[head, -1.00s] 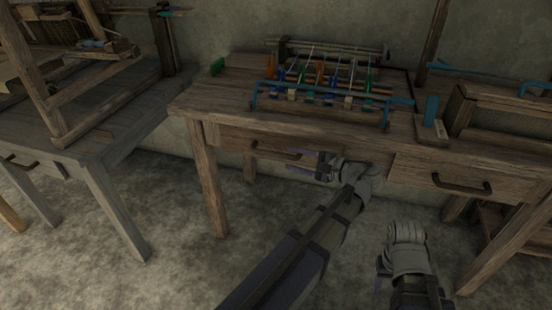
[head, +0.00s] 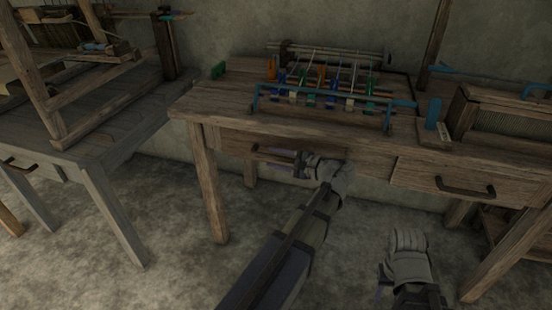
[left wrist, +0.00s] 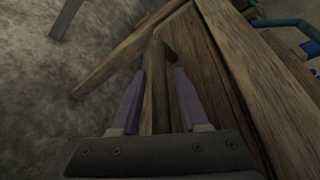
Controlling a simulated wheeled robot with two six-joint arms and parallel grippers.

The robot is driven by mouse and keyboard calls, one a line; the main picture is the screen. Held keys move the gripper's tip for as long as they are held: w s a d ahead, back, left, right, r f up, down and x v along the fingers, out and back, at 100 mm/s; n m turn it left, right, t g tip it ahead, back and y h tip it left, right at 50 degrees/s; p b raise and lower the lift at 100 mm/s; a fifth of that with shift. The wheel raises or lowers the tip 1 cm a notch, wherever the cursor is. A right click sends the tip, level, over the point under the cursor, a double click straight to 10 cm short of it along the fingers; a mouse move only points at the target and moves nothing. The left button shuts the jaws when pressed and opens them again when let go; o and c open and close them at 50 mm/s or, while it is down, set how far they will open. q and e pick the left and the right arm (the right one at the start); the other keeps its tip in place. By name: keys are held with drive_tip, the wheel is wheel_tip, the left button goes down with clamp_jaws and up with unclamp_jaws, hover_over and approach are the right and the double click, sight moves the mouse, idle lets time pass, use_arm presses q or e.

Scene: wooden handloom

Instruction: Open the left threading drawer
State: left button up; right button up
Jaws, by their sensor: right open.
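The left threading drawer (head: 235,140) is in the long wooden table, its front flush under the tabletop in the head view. Its dark handle is largely covered by my left gripper (head: 280,158), which lies right at it from the right. In the left wrist view, the handle bar (left wrist: 158,75) runs between the two purple fingers of my left gripper (left wrist: 160,100). The fingers are apart, one on each side of the bar; I cannot tell whether either touches it. My right gripper (head: 384,280) is open and empty, low in front of the table.
A second drawer with a dark handle (head: 465,190) is to the right. A small loom with coloured pegs (head: 320,90) and a blue block (head: 433,112) stand on the tabletop. Another table (head: 100,140) is at left. The floor in front is clear.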

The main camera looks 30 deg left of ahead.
use_arm(q)
clamp_jaws()
idle(1.2)
